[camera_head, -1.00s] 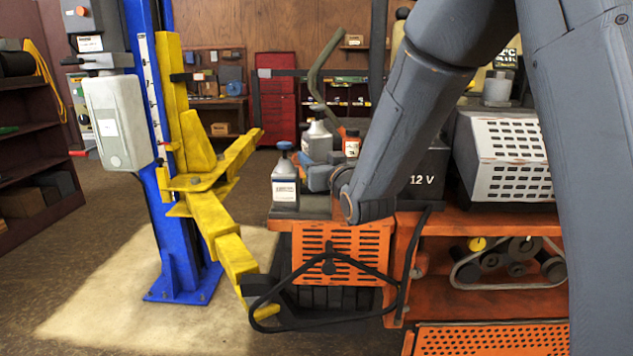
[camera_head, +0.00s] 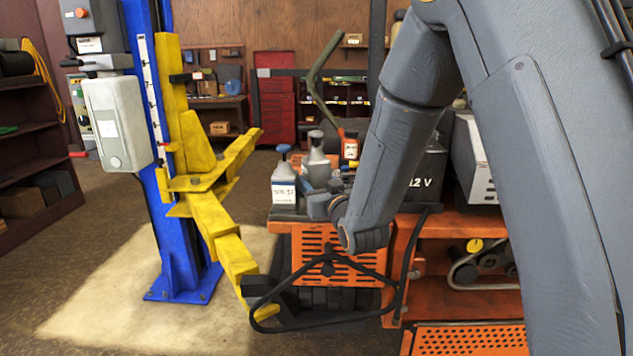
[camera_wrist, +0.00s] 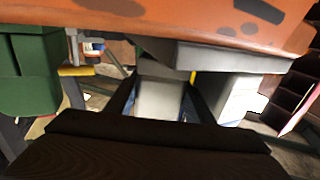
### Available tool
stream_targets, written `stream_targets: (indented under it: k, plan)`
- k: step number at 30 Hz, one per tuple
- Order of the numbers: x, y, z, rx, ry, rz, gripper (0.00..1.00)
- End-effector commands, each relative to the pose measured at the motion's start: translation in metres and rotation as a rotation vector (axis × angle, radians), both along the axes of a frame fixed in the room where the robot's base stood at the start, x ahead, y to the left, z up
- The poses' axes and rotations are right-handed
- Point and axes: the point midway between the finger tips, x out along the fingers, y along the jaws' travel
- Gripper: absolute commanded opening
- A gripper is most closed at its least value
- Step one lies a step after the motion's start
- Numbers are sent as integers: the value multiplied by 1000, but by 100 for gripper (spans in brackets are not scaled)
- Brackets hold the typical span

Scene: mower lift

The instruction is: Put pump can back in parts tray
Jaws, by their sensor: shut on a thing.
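A grey pump can (camera_head: 316,162) stands upright over the dark parts tray (camera_head: 285,214) at the left end of the orange cart. My gripper (camera_head: 318,203) is shut on it, with my arm reaching in from the right. In the wrist view, which looks upside down, the pale can (camera_wrist: 160,97) sits between the dark fingers of my gripper (camera_wrist: 157,88). The grey slab there (camera_wrist: 215,58) appears to be the tray, close to the can's base. I cannot tell whether the base touches it; the head view hides that part.
A blue-capped bottle (camera_head: 283,185) stands on the tray just left of the held can. A red-capped bottle (camera_head: 350,147) stands behind. The black 12 V battery (camera_head: 424,178) is to the right. The yellow lift arm (camera_head: 215,222) and blue post (camera_head: 172,240) stand left.

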Motion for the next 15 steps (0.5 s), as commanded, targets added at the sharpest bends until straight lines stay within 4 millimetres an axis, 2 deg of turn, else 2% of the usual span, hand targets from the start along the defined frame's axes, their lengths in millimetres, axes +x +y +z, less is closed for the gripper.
stream_targets:
  k: [14, 15]
  plan:
    - [1, 0, -10, 2, -5, 0, 0]
    - [0, 0, -12, 0, 0, 0, 50]
